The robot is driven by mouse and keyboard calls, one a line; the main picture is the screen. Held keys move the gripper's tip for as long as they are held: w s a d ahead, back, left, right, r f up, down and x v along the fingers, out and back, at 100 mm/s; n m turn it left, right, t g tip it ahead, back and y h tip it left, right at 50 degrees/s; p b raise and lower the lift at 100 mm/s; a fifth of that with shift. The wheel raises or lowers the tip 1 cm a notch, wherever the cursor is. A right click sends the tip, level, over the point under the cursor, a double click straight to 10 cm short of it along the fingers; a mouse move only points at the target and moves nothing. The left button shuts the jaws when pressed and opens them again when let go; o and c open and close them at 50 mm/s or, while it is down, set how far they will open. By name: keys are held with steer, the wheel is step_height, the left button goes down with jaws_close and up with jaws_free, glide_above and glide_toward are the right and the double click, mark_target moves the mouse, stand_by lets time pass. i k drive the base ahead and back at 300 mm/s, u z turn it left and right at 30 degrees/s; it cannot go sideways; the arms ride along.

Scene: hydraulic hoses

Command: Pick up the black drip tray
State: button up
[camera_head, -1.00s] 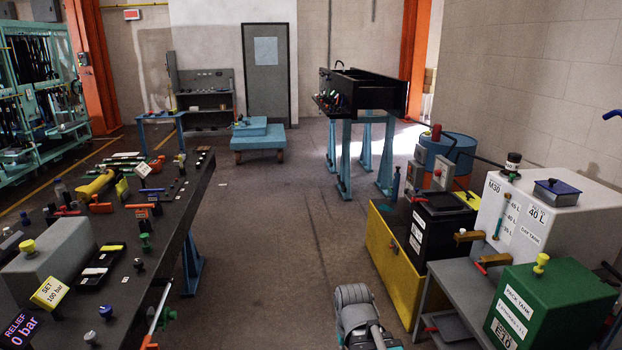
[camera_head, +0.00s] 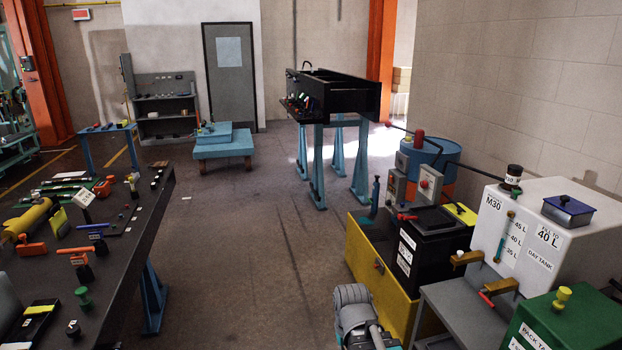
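A dark flat tray-like piece (camera_head: 437,341) shows low under the grey stand at the right, cut by the bottom edge. I cannot tell for sure that it is the black drip tray. A shallow black tray-like item (camera_head: 37,318) with a yellow strip lies on the dark bench at the lower left. My gripper is not in view; only a grey and teal part of my arm shows at the bottom centre.
The dark bench (camera_head: 130,232) with many fittings runs along the left. A yellow bin (camera_head: 385,278), the grey stand (camera_head: 455,300), a white tank (camera_head: 560,235) and a green tank (camera_head: 560,325) line the right. The floor (camera_head: 245,255) between is clear.

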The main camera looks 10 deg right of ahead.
mark_target(430, 216)
steer(key=z, duration=0.25)
steer(key=i, duration=1.25)
steer(key=z, duration=0.25)
